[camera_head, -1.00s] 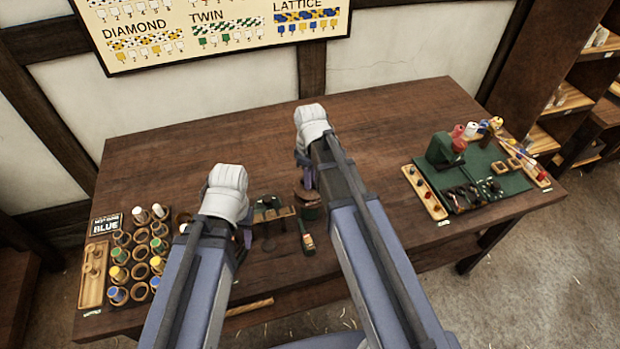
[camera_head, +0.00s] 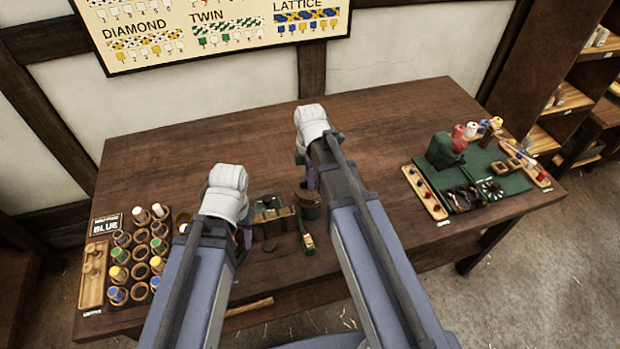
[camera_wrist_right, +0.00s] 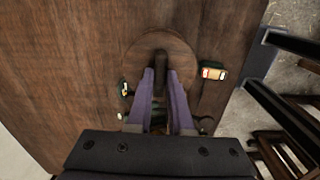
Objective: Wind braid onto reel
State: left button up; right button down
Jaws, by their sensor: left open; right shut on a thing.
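My right gripper (camera_head: 310,183) is at the brown wooden reel (camera_head: 308,197) near the middle of the table, which partly hides behind the arm. In the right wrist view the gripper (camera_wrist_right: 160,76) has its two purple fingers on either side of a narrow dark upright piece over the round wooden disc of the reel (camera_wrist_right: 184,48). It is shut on that piece, which looks like the reel's handle; the exact contact is hard to see. No braid can be made out clearly on the reel. My left gripper (camera_head: 243,245) is open above the table, left of the reel, largely hidden by its arm.
A small green box (camera_head: 307,242) lies in front of the reel. A wood-and-green fixture (camera_head: 268,212) stands between the grippers. A bobbin rack (camera_head: 140,262) and a BLUE sign (camera_head: 106,225) are at left; a green mat (camera_head: 490,190) with tools is at right. The table's back is clear.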

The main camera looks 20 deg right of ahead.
dwell(0.4)
jog(key=c, duration=0.8)
grip_release()
notch_tip(320, 180, up, 8)
jog(key=p, duration=0.8)
jog(key=shift+s+f, duration=0.1)
jog(key=shift+f, duration=0.05)
